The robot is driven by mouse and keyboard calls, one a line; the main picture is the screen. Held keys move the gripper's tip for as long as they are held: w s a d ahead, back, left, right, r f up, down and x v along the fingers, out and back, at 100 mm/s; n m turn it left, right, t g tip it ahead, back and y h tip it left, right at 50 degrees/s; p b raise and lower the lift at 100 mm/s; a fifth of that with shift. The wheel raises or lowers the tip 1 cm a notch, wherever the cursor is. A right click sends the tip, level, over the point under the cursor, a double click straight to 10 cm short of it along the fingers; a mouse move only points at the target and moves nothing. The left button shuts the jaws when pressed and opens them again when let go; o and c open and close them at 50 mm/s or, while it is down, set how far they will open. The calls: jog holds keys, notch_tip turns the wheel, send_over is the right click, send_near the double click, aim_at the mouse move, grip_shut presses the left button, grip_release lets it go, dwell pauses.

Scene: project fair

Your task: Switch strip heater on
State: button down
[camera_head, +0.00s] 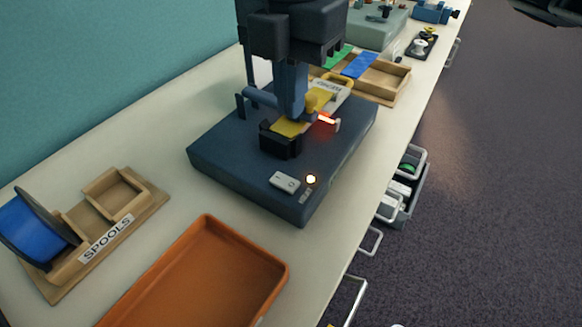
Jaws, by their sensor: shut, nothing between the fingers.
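The strip heater appears to be the dark blue unit (230,150) on the bench, with a dark upright head (290,35) over it. A white rocker switch (285,182) sits at its near corner. A short element (325,119) glows red at the right of the base's middle. A yellow strip (290,128) lies by a black block there. A dark part of my arm shows at the upper right edge, over the floor, away from the heater. My gripper's fingers do not show.
An orange tray (275,270) lies in front of the heater. A wooden holder labelled SPOOLS (105,240), with a blue spool (30,228), stands left. Wooden trays (385,85) with colored strips lie behind. Open drawers (425,185) and handles jut from the bench's right side over open floor.

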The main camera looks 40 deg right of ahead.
aim_at(291, 184)
notch_tip(291, 184, down, 14)
jog(key=shift+r, duration=0.1)
dwell(0.4)
